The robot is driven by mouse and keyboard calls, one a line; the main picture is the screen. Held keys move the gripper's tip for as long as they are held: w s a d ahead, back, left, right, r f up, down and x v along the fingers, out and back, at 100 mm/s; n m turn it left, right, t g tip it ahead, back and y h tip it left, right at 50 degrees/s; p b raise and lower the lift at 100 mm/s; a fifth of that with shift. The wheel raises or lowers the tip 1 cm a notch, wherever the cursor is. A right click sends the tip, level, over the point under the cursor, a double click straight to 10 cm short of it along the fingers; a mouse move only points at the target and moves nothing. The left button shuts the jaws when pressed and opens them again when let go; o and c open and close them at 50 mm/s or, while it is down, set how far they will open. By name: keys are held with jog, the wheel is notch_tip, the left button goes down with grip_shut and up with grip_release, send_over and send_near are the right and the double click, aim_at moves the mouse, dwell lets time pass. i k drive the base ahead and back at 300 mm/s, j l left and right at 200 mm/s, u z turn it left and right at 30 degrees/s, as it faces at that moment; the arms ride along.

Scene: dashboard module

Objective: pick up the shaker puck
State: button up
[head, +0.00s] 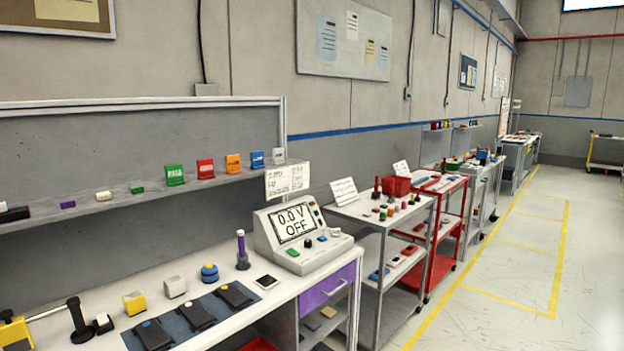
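No thing in view is labelled as the shaker puck. A small round blue piece with a yellow band (209,272) is the most puck-like thing. It sits on the white workbench (190,322), behind the dark mat and left of a purple-topped post (242,250). I cannot tell for certain that it is the shaker puck. It stands apart from its neighbours, and nothing holds it. My gripper is not in view.
Several black devices lie on a dark mat (181,326). A meter reading "0.0 V OFF" (297,236) stands at the bench's right end. A yellow block (134,303) and white block (174,287) stand nearby. Carts (385,222) line the wall; the floor (590,250) at right is clear.

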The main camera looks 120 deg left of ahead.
aim_at(212, 276)
jog(key=u, duration=4.8)
